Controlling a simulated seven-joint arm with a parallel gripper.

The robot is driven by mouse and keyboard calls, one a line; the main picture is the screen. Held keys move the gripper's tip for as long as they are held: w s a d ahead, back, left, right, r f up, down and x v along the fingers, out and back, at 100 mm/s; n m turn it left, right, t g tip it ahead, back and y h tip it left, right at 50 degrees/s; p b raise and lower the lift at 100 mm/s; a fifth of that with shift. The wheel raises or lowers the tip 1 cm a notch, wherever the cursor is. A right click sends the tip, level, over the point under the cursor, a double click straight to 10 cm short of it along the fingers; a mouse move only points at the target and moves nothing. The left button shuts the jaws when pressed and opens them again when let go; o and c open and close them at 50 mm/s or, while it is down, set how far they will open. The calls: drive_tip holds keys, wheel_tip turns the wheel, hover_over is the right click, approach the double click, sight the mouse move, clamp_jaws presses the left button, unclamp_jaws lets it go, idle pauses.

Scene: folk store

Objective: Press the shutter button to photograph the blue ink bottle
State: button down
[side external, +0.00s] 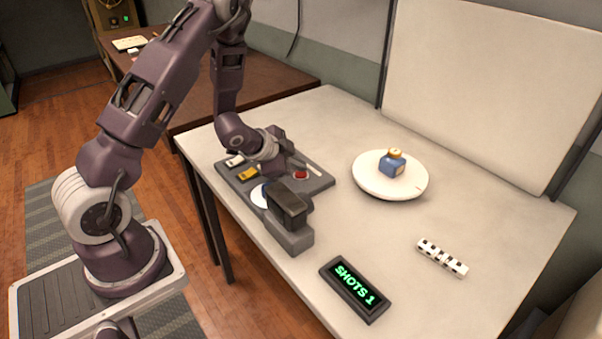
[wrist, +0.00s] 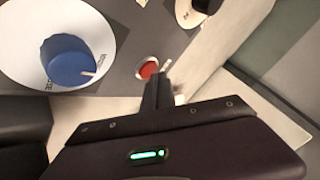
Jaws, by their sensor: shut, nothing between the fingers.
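The blue ink bottle (side external: 392,167) with a gold cap stands upright on a round white plate (side external: 368,183). The red button (side external: 301,175) is on the grey control panel (side external: 323,185); it also shows in the wrist view (wrist: 149,68). My gripper (wrist: 158,80) is shut and empty, its fingertips right beside the red button in the wrist view. I cannot tell whether they touch it. In the side view my gripper is over the panel, close to the button. The black camera box (side external: 288,203) sits at the panel's front. A display (side external: 356,289) reads "SHOTS 1".
A blue knob (wrist: 68,60) on a white dial is on the panel, with a yellow switch (side external: 248,174) and a white switch (side external: 235,160). A black-and-white scale bar (side external: 442,258) lies on the table. A pale backdrop (side external: 490,90) stands behind the plate. The table's right side is mostly clear.

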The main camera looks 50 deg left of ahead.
sight(298, 175)
drive_tip(key=shift+f, duration=0.45)
idle(0.5)
drive_tip(key=shift+r, duration=0.85)
drive_tip(key=shift+r, duration=2.5)
